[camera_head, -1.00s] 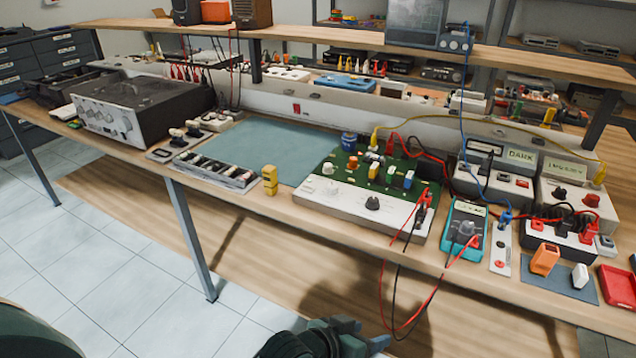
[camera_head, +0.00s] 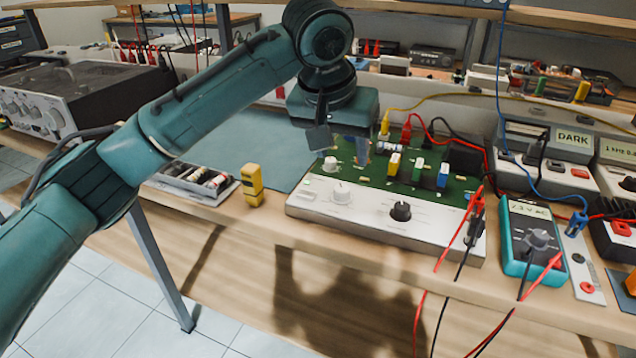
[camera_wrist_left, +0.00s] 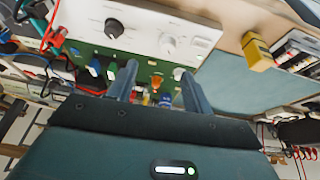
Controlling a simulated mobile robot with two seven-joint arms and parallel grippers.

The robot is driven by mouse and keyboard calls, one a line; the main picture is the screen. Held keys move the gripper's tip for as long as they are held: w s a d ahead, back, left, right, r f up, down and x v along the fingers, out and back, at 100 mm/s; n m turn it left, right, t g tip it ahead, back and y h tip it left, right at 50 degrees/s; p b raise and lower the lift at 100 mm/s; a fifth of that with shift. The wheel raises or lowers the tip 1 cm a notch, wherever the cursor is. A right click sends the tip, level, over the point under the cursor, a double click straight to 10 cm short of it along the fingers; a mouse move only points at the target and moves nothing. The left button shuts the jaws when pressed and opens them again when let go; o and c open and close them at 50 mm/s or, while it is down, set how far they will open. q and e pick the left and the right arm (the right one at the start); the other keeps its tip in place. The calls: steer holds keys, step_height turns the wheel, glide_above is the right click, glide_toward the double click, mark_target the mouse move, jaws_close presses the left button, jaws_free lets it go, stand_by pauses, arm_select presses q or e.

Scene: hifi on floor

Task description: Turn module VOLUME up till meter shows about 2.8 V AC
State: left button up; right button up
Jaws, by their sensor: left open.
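The module (camera_head: 325,212) has a white front panel and a green board behind it. The panel carries a white knob (camera_head: 341,192) and a black knob (camera_head: 401,211); their labels are too small to read. Both the white knob (camera_wrist_left: 168,43) and the black knob (camera_wrist_left: 114,28) show in the left wrist view. My left gripper (camera_head: 340,145) is open, fingers pointing down above the board's left part, behind the white knob and touching neither knob. The teal meter (camera_head: 514,250) stands right of the module; its small display seems to read about 2.3 V AC. My right gripper is out of view.
Red and black leads (camera_head: 447,245) hang in front of the bench between module and meter. A yellow block (camera_head: 252,186) stands left of the module, beside a parts tray (camera_head: 170,188). Coloured parts rise from the board under the left gripper. A grey DARK box (camera_head: 545,185) stands behind the meter.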

mark_target(341, 189)
arm_select(q)
steer(key=shift+y, duration=0.3)
steer(key=x, duration=0.4)
steer(key=b+x, duration=0.1)
steer(key=x, duration=0.3)
steer(key=a+b+x, duration=0.1)
steer(key=x, duration=0.3)
steer(key=shift+w+r, duration=0.1)
steer(key=shift+w, duration=0.25)
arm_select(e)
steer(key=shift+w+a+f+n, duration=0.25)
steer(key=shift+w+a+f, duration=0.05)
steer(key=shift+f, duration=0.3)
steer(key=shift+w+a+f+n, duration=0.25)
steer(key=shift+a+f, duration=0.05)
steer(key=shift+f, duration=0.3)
arm_select(q)
steer(key=shift+c, duration=0.2)
